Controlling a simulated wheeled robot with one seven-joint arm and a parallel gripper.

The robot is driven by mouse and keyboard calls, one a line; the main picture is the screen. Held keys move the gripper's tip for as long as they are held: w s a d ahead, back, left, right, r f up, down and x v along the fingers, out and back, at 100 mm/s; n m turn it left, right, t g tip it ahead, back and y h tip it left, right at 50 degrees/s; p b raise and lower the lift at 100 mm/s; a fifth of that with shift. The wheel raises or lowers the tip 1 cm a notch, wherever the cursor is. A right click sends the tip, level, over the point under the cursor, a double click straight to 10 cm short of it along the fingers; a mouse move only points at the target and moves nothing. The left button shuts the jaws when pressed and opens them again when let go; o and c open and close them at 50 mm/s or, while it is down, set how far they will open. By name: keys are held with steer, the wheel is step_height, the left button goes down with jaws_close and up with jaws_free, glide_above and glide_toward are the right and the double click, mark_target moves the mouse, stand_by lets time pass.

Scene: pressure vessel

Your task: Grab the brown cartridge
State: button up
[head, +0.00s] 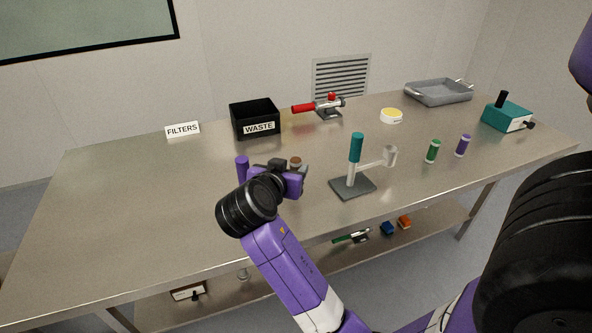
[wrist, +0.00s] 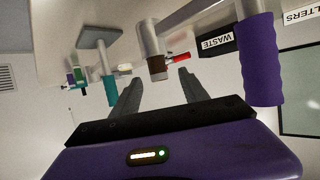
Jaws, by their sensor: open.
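The brown cartridge (head: 295,160) shows just past my gripper (head: 284,166) in the head view, mostly hidden by it. In the wrist view its brown end (wrist: 157,67) lies beyond the open fingertips, in line with the gap between them. It appears to sit in the cup (wrist: 148,38) on the side arm of a purple-handled stand (wrist: 258,60), whose purple grip (head: 242,168) shows left of my gripper in the head view. The stand's base is hidden. My gripper is open, with nothing seen between its fingers.
A teal-handled stand (head: 355,150) with an empty-looking cup stands to the right. Green (head: 432,151) and purple (head: 463,145) cartridges stand farther right. The WASTE box (head: 255,118), a red-handled device (head: 320,107) and a grey tray (head: 440,92) are behind. The left tabletop is clear.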

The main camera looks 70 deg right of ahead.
mark_target(294, 163)
steer(key=p+x, duration=0.1)
steer(key=x, duration=0.4)
steer(key=shift+s+d+r, duration=0.15)
jaws_close()
